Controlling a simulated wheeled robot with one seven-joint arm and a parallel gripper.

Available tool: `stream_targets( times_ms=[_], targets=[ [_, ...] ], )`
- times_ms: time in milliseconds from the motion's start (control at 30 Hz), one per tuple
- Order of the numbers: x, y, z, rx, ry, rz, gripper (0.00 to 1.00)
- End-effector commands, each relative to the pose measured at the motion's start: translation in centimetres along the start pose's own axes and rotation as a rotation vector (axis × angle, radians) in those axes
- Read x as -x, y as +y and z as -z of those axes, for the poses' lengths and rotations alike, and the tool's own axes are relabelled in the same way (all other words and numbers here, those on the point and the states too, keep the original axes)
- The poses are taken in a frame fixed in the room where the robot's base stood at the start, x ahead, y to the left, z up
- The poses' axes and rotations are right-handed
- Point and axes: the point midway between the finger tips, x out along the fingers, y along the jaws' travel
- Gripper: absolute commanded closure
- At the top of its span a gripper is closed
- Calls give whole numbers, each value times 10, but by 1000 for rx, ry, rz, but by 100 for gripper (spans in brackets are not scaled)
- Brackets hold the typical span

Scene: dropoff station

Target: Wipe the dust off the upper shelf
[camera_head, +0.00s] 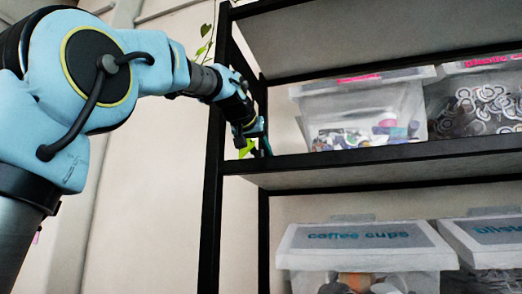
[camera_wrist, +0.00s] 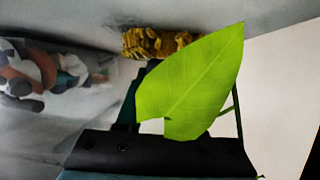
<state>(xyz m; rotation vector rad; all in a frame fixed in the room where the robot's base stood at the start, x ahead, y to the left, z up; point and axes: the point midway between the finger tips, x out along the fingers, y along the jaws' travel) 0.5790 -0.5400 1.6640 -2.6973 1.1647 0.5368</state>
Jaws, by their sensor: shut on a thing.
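The upper shelf (camera_head: 330,167) is a dark-edged board in the right half of the head view. My gripper (camera_head: 264,146) is at its left end, near the black post. In the wrist view, my gripper (camera_wrist: 150,90) reaches up from the bottom, and a large green leaf (camera_wrist: 195,85) hides much of the fingers. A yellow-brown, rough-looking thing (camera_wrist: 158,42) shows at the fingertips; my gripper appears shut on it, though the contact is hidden. Dust on the shelf cannot be made out.
A clear bin (camera_head: 360,105) of small items stands on the shelf, right of my gripper, with another bin (camera_head: 475,105) beside it. Lidded bins (camera_head: 365,255) stand below. A higher board (camera_head: 370,35) hangs overhead. A leafy vine (camera_head: 205,40) hangs by the left post (camera_head: 213,180).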

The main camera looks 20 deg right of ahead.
Motion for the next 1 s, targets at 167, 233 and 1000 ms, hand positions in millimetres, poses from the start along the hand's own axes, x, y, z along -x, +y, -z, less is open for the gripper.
stream_targets(
  times_ms=[167,233,1000],
  targets=[
    [6,0,-6,0,-4,0,100],
    [11,1,-7,0,-3,0,100],
    [7,0,-2,0,-1,0,100]
  ],
)
